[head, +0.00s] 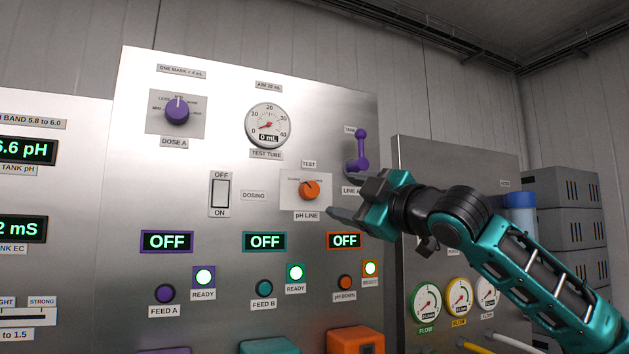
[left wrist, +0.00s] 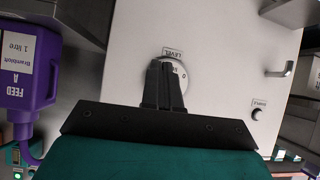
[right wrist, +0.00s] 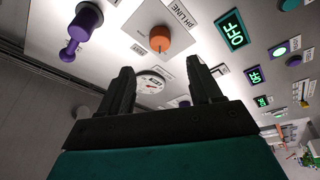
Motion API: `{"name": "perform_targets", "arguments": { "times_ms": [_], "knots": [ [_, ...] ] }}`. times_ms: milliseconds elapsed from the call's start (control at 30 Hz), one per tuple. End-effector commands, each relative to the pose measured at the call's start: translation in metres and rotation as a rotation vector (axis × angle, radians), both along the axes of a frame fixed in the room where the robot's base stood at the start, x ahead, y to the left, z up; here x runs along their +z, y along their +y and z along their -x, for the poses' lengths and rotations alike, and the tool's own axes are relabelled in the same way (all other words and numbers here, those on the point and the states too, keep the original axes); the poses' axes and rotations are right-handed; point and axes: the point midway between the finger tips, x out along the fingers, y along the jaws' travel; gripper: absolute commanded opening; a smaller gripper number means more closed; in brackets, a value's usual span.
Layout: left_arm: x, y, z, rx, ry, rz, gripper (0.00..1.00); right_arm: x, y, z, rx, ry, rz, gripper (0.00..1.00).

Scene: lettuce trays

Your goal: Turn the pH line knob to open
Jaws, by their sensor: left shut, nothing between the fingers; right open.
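The pH line knob (head: 309,190) is orange and sits on a small pale plate on the steel panel, above a "pH LINE" label. A "TEST" label is above it. Its dark pointer mark leans up and left. My right gripper (head: 341,195) is open and empty, just right of the knob and apart from it. In the right wrist view the orange knob (right wrist: 159,39) lies beyond the open fingers (right wrist: 160,75), above the gap between them. My left gripper (left wrist: 163,66) shows only in its wrist view, shut and empty before a white panel with a round "LEVEL" dial.
A purple lever (head: 360,152) labelled "LINE A" stands close above my right gripper. The purple DOSE A knob (head: 176,111) and the test tube gauge (head: 267,125) are up and left. Below are OFF displays and buttons. A purple bottle (left wrist: 33,75) is left of my left gripper.

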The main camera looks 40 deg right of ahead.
Motion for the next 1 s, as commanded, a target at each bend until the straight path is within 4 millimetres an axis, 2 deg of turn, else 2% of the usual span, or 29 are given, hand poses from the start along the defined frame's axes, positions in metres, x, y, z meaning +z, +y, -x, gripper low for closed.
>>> {"name": "perform_targets", "arguments": {
  "times_ms": [33,200,500,800,1000],
  "knots": [
    [0.014,0.0,0.0,0.0,-0.003,-0.002,0.0,0.008,-0.001,-0.007,-0.002,0.003,0.0,0.64],
    [0.029,0.004,0.001,0.006,-0.007,-0.01,0.0,0.012,-0.003,-0.025,0.001,0.002,-0.003,0.64],
    [0.042,0.025,0.01,0.034,-0.002,-0.051,0.0,0.019,-0.006,-0.052,0.002,-0.003,-0.006,0.64],
    [0.06,0.033,0.014,0.045,-0.001,-0.063,0.0,0.022,-0.008,-0.082,0.002,-0.002,-0.005,0.64],
    [0.064,0.032,0.015,0.045,0.003,-0.06,0.0,0.021,-0.008,-0.092,0.002,-0.001,-0.001,0.64]
  ]
}}
